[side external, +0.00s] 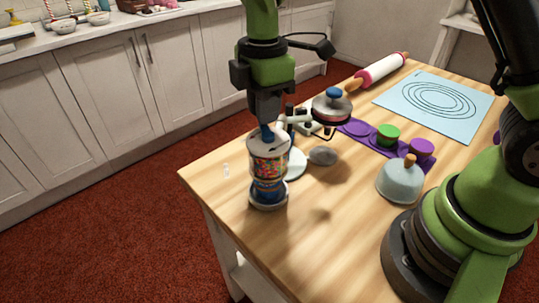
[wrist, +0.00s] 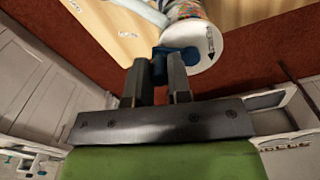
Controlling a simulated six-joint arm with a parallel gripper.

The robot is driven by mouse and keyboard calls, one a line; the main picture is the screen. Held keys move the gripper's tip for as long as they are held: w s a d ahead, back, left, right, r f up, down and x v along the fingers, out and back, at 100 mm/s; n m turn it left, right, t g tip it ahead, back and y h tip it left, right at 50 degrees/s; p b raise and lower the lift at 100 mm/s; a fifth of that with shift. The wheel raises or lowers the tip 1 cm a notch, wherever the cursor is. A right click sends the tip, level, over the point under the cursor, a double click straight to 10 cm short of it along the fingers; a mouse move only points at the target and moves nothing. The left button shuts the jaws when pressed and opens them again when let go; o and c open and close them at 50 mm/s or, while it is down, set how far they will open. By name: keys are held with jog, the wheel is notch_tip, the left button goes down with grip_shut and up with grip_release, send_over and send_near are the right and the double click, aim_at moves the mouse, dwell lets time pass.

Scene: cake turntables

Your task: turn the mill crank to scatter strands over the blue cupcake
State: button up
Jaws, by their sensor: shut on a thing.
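The mill (side external: 268,165) stands upright near the table's front-left corner, a clear jar of multicoloured strands with a pale top. Its pale top, marked with a dark arrow, shows in the wrist view (wrist: 205,45). My gripper (side external: 268,123) points down over the mill top. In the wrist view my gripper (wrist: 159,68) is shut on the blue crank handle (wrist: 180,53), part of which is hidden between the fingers. A blue part (side external: 267,188) shows below the strands, above a pale base ring; I cannot tell whether it is the blue cupcake or the mill's lower body.
A white round plate (side external: 292,164) is close behind the mill. A blue-knobbed round piece (side external: 332,107) stands behind it. A purple tray (side external: 357,131), pale dome (side external: 400,182), blue mat (side external: 455,108) and rolling pin (side external: 380,70) lie farther right. The front-middle tabletop is clear.

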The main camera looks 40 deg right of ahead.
aim_at(250, 138)
jog(key=shift+w+a, duration=0.1)
jog(key=shift+a, duration=0.55)
jog(key=shift+a, duration=0.55)
jog(key=shift+s+a, duration=0.35)
jog(key=shift+a, duration=0.2)
